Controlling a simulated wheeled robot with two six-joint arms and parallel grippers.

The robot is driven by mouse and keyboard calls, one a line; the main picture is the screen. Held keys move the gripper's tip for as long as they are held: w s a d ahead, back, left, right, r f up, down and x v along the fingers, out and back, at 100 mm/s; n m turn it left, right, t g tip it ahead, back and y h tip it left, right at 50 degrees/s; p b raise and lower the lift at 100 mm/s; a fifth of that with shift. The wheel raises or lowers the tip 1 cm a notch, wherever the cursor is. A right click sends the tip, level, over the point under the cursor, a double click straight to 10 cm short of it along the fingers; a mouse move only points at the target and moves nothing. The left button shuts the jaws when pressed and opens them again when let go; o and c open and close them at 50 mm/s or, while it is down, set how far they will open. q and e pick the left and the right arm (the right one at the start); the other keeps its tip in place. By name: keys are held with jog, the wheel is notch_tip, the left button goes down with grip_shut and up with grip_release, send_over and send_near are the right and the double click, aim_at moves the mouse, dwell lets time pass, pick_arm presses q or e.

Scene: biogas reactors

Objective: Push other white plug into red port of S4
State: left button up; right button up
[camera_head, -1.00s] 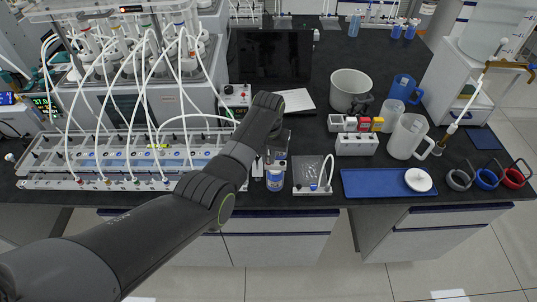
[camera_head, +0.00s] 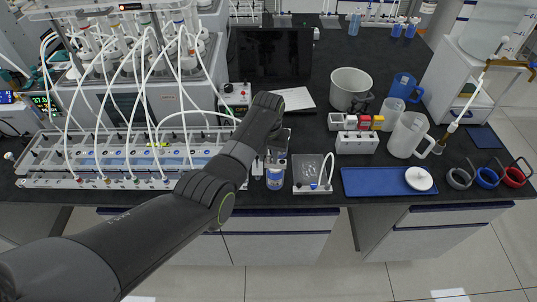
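My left arm comes in from the lower left, and its gripper (camera_head: 272,154) points down over the bench, just above a small bottle with a blue and white label (camera_head: 276,177). The arm's wrist hides much of the gripper, so its opening and any held plug cannot be made out. A white tube (camera_head: 326,170) loops up from a small grey tray (camera_head: 313,174) right of the bottle. Other white tubes (camera_head: 150,85) arch from the reactor unit to a long white rack (camera_head: 95,184) on the left. I cannot tell which part is S4 or its red port. My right gripper is not in view.
A blue mat (camera_head: 375,187) bears a white disc (camera_head: 419,178). A pot (camera_head: 350,84), a white jug (camera_head: 405,138) and a blue jug (camera_head: 404,88) stand behind. A dark screen (camera_head: 270,57) stands behind the arm.

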pick_arm(q)
jog(key=shift+o, duration=0.9)
jog(key=shift+w+r, duration=0.1)
jog(key=shift+r, duration=0.45)
notch_tip(320, 180, up, 16)
jog(key=p, duration=0.2)
jog(key=shift+r, duration=0.15)
jog(key=shift+d, duration=0.1)
